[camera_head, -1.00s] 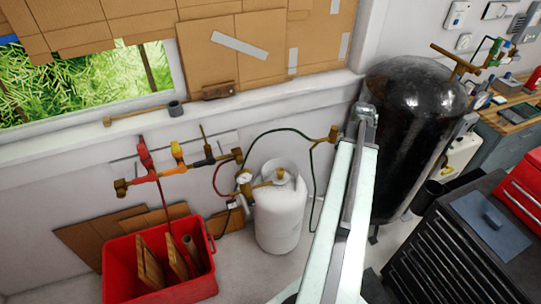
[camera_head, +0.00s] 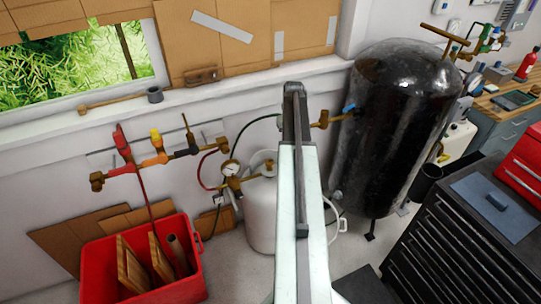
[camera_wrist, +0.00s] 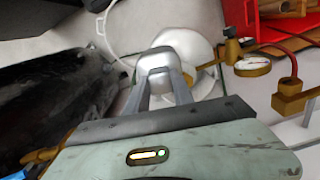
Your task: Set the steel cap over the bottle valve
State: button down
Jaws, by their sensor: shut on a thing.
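The steel cap (camera_wrist: 154,62) is a silver, rounded block between the fingers of my gripper (camera_wrist: 158,84) in the wrist view. My gripper is shut on it. The white gas bottle (camera_head: 261,218) stands on the floor in the head view, its right side hidden by my arm. Its brass valve (camera_head: 262,175) shows at the top beside a gauge. In the wrist view the bottle (camera_wrist: 188,42) lies behind the cap, and brass fittings (camera_wrist: 207,68) show just right of the cap. The cap appears apart from the valve, but I cannot tell the gap.
A large black tank (camera_head: 395,125) stands right of the bottle. A pressure gauge (camera_head: 230,168), hoses and a brass manifold (camera_head: 150,160) are on the left. A red crate (camera_head: 95,262) with boards sits at lower left. A dark tool cabinet (camera_head: 445,255) is at right.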

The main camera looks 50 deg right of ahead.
jog(key=w+f+n+b, duration=0.5)
jog(key=w+f, duration=0.3)
jog(key=w, duration=0.4)
notch_tip(320, 180, down, 5)
jog(key=b, duration=0.5)
jog(key=shift+w+d+f+b, duration=0.15)
jog(key=shift+b, duration=0.25)
jog(key=shift+f+b, duration=0.6)
jog(key=c, duration=1.4)
grip_release()
jog(key=shift+o, duration=0.2)
jog(key=shift+r, duration=0.15)
notch_tip(320, 180, up, 11)
jog(key=p, duration=1.1)
